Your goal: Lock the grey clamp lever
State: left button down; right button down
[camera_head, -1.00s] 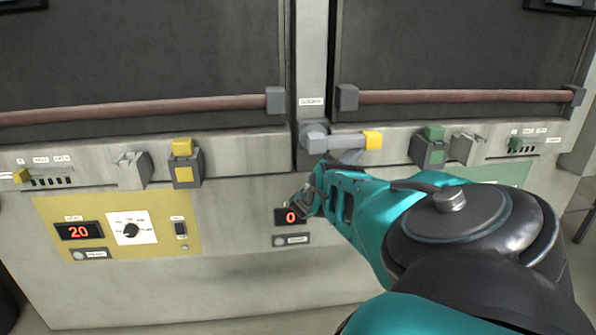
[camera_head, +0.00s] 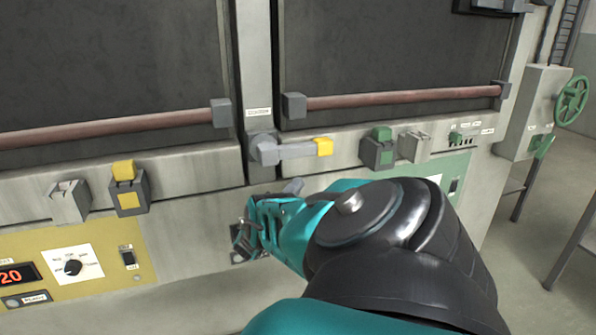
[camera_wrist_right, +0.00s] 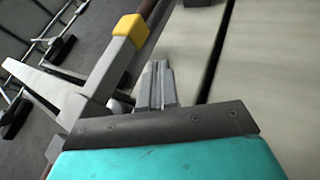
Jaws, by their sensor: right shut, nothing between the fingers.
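The grey clamp lever (camera_head: 293,150) has a yellow end and a grey mount at its left. In the wrist view the right gripper (camera_wrist_right: 156,84) is shut and empty, with a visible gap to the lever's yellow end. My left gripper is in neither view.
A yellow-topped latch (camera_head: 127,190) is to the left and a green-topped latch (camera_head: 379,150) to the right. Reddish door bars (camera_head: 400,97) run above. A green handwheel (camera_head: 571,101) is at the far right. The floor at the right is partly open.

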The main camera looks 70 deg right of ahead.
jog(key=v, duration=0.5)
jog(key=shift+s+b, duration=0.1)
jog(key=shift+b, duration=0.2)
